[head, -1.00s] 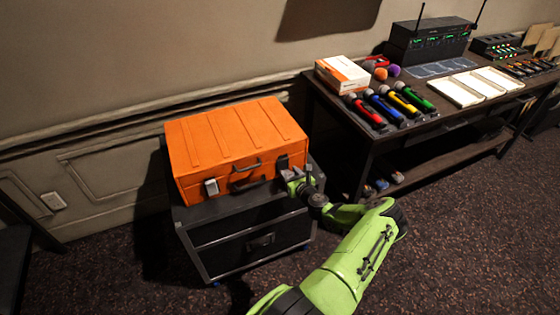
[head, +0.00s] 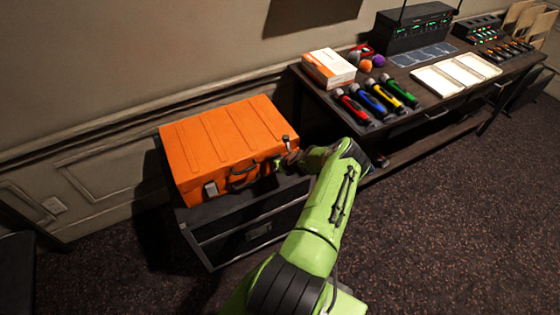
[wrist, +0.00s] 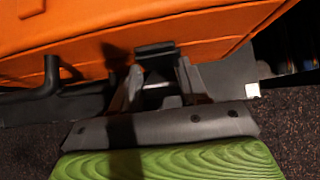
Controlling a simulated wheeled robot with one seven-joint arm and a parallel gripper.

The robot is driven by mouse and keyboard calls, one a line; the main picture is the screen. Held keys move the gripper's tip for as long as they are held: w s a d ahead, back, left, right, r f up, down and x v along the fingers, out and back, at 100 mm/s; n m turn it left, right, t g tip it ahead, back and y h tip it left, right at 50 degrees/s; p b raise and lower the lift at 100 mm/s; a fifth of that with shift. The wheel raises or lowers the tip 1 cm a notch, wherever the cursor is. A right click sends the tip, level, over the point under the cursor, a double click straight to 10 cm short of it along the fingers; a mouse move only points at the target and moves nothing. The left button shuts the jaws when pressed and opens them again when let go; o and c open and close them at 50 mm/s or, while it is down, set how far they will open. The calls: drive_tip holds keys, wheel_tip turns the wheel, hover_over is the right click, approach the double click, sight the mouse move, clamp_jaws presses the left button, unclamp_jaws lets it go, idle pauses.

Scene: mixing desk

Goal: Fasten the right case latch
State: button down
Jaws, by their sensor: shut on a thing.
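The orange case (head: 225,138) lies closed on a dark cabinet. Its left latch (head: 211,188) is a pale metal piece on the front face. The right latch (head: 285,140) shows as a small pale piece near the front right lid edge, and its lower part is hidden by my gripper (head: 287,160). In the wrist view my gripper (wrist: 157,88) is shut on a dark latch piece (wrist: 155,52) against the case front (wrist: 215,45). Whether the latch is fastened cannot be told.
The case handle (head: 243,175) is left of my gripper; a dark post of it shows in the wrist view (wrist: 48,80). The dark cabinet (head: 240,222) is below. A desk (head: 440,117) with microphones, a box and trays stands to the right. Carpet in front is clear.

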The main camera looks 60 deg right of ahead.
idle(0.4)
drive_tip(key=c, duration=0.6)
unclamp_jaws()
drive_tip(key=shift+c, duration=0.2)
drive_tip(key=p+v, duration=0.2)
drive_tip(key=v, duration=1.3)
drive_tip(key=shift+s+r, duration=0.2)
drive_tip(key=shift+r, duration=0.1)
drive_tip(key=shift+a, duration=0.1)
